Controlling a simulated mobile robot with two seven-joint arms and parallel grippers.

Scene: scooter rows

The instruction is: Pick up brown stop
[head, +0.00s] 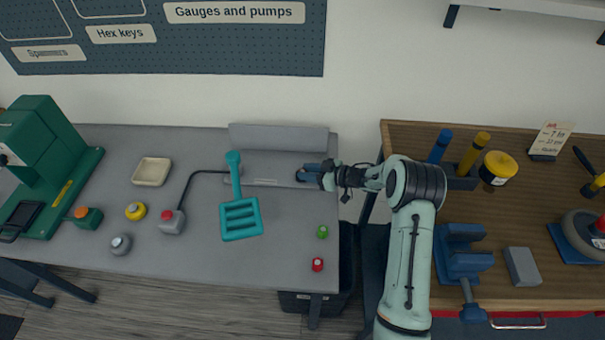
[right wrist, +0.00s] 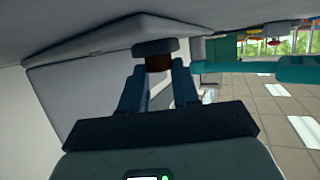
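The brown stop (right wrist: 158,62) shows in the right wrist view, a brown body with a wide grey disc at its far end. It sits between the fingertips of my right gripper (right wrist: 159,72), which flank the brown body closely. I cannot tell whether they press on it. In the head view my right gripper (head: 304,174) is low over the right end of the grey bench, by the back ledge. The stop is hidden or too small to make out there. My left gripper is not in view.
On the grey bench (head: 285,225) are a teal slotted tool (head: 241,218), a green stop (head: 322,232), a red stop (head: 317,265) and a beige tray (head: 152,171). A wooden bench (head: 405,135) with a blue vise (head: 462,255) stands to the right, across a gap.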

